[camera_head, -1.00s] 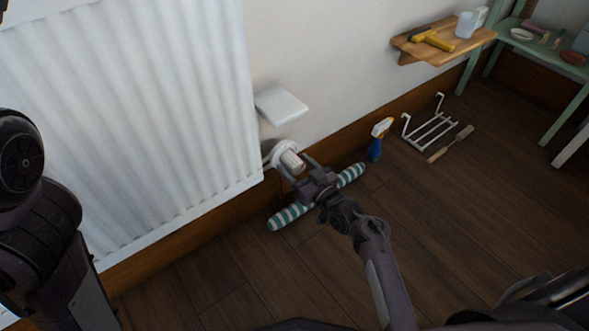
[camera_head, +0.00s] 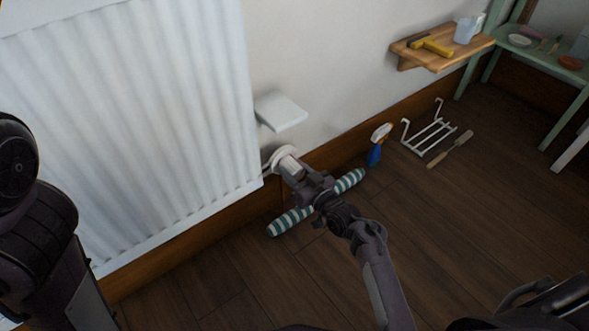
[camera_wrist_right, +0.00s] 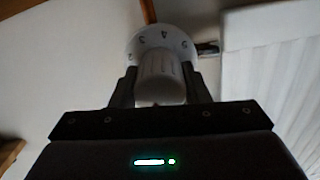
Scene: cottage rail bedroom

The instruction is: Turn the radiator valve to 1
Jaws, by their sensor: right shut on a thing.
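The radiator valve (camera_head: 284,156) is a white knob at the lower right corner of the white radiator (camera_head: 130,120). In the right wrist view the valve's knob (camera_wrist_right: 161,78) sits between my fingers, with a white dial (camera_wrist_right: 162,40) behind it bearing dark numbers; 3, 4 and 5 show, and another number at the left is hard to read. My right gripper (camera_head: 292,174) is shut on the knob, one finger on each side; it also shows in the right wrist view (camera_wrist_right: 160,88). My left arm stands at the left edge; its gripper is out of view.
A small white shelf (camera_head: 281,112) juts from the wall just above the valve. A teal-striped roll (camera_head: 290,221) lies on the floor under my right gripper. A blue spray bottle (camera_head: 376,146), a white rack (camera_head: 430,132) and a brush (camera_head: 450,150) are farther right.

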